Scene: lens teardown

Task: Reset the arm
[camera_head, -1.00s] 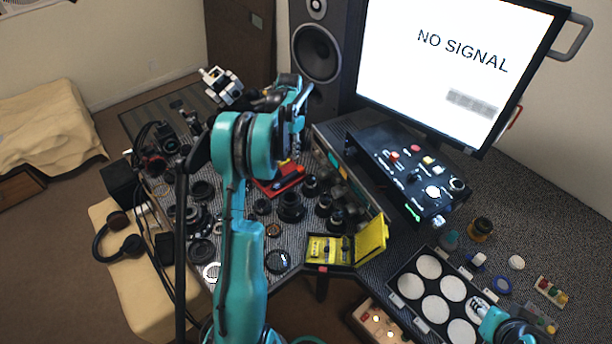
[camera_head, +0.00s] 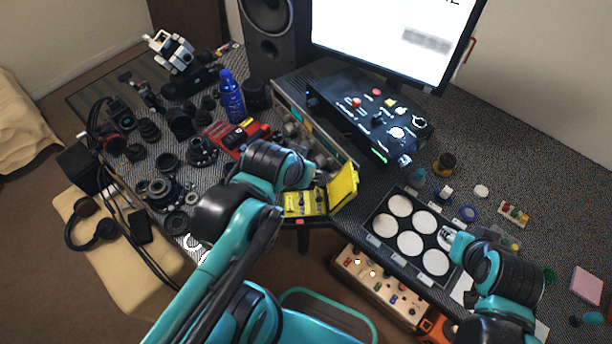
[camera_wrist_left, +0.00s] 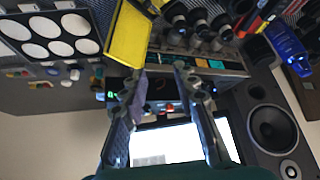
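My left arm (camera_head: 215,270) is teal and black and bends across the front of the desk in the head view. Its gripper (camera_head: 308,176) hangs beside the yellow open case (camera_head: 342,187), partly hidden by its wrist. In the left wrist view the two fingers (camera_wrist_left: 160,76) are spread apart with nothing between them. The yellow case lid (camera_wrist_left: 128,35) shows there just above the fingertips. My right gripper (camera_head: 452,240) is low over the right edge of the tray with white discs (camera_head: 372,225); its fingers are too small to tell open from shut.
A black control box (camera_head: 365,115) stands before the monitor (camera_head: 400,35). A blue bottle (camera_head: 231,98), a red case (camera_head: 232,138) and several lenses crowd the left desk. A speaker (camera_head: 270,40) stands behind. A wooden button box (camera_head: 380,290) sits below the desk edge.

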